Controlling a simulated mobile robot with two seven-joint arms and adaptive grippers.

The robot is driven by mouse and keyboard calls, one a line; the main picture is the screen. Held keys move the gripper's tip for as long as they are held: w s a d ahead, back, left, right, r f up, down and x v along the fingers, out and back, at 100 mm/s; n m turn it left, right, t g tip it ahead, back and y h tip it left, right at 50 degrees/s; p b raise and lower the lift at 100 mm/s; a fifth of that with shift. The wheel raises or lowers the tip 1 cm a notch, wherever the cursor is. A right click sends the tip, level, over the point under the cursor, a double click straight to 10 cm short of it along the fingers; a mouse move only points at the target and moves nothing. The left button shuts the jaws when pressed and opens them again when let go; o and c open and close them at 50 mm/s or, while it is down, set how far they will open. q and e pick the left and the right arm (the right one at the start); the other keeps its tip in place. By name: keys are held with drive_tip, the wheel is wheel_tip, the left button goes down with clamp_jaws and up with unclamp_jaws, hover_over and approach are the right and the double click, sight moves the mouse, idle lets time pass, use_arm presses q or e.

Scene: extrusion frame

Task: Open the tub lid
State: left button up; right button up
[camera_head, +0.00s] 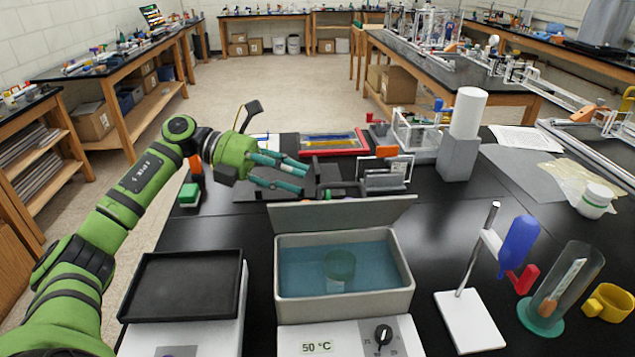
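The tub (399,290) is a grey water bath at the front centre, with blue water and a round greenish container (341,266) in it. Its grey flat lid (340,213) stands raised along the back edge, tilted up, so the water is in plain view. My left gripper (303,179) is behind and above the lid, to its left in the picture. Its two teal fingers point right and are spread apart with nothing between them. I cannot tell whether it touches the lid. My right gripper is not in view.
A black-topped balance (185,287) stands left of the tub. To the right are a stand (470,318) with a blue bulb, a glass cylinder (563,285) and a yellow cup (609,302). A red tray (333,142) and small apparatus (385,174) lie behind the lid.

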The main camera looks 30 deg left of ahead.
sight(332, 185)
use_arm(q)
drive_tip(key=p+x, duration=0.2)
drive_tip(key=x, duration=0.3)
drive_tip(key=shift+w+d+f, duration=0.1)
drive_tip(key=shift+w+d, duration=0.05)
drive_tip(key=c, duration=0.6)
clamp_jaws()
drive_tip(key=shift+w+a, duration=0.15)
drive_tip(key=shift+a, duration=0.05)
drive_tip(key=shift+w+a+n, duration=0.15)
drive_tip(key=shift+w+n, duration=0.05)
drive_tip(key=shift+n, duration=0.1)
drive_tip(key=shift+w+a+r+n+g+h+b, duration=0.15)
drive_tip(key=shift+w+a+n+h+b, duration=0.15)
drive_tip(key=shift+w+a, duration=0.15)
drive_tip(key=shift+w+a+r+n+g+h+b, duration=0.15)
drive_tip(key=shift+w+a+n+h+b, duration=0.15)
drive_tip(key=shift+w, duration=0.25)
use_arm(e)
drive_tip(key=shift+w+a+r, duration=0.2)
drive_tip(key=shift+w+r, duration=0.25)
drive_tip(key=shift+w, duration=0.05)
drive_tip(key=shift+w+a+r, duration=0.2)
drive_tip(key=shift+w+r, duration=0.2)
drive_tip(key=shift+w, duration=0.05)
